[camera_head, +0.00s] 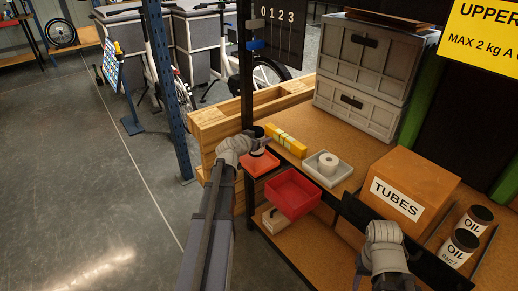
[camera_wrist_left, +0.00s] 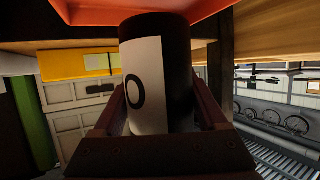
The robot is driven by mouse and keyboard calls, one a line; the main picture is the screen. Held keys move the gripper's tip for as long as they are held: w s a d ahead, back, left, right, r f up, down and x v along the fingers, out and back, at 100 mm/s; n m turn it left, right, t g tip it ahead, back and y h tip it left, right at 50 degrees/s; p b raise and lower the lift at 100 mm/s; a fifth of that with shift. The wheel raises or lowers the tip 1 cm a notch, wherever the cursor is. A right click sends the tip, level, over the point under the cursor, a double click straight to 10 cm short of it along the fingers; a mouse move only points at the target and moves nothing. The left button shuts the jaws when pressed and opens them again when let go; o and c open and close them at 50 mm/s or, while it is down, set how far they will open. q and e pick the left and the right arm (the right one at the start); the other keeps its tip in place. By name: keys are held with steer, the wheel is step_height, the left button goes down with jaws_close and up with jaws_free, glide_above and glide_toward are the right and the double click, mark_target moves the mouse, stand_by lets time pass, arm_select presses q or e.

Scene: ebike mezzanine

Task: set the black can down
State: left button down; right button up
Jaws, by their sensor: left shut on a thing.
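My left gripper (camera_head: 258,144) is shut on the black can (camera_wrist_left: 180,70), which has a white label with a dark "O". In the head view the can (camera_head: 258,131) is a small dark shape at the fingertips, mostly hidden by the gripper. It is over a small shallow red tray (camera_head: 262,164) at the shelf's left front corner. In the left wrist view, which looks inverted, the can's end meets the red tray surface (camera_wrist_left: 90,12) at the top; I cannot tell whether they touch. My right gripper (camera_head: 385,235) is at the shelf front; its fingers are not clear.
A deeper red bin (camera_head: 293,192) is just right of the red tray. A yellow box (camera_head: 287,142), a white tray (camera_head: 313,171) holding a white roll, a TUBES box (camera_head: 418,178) and two OIL cans (camera_head: 460,246) crowd the shelf. A blue post (camera_head: 168,90) stands left.

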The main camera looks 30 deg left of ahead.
arm_select(q)
steer(key=shift+f+b, duration=1.45)
steer(key=shift+f, duration=0.3)
steer(key=shift+f, duration=0.1)
jaws_free()
steer(key=shift+r, duration=0.25)
steer(key=p+v, duration=0.4)
steer(key=v, duration=0.8)
steer(key=shift+p, duration=0.35)
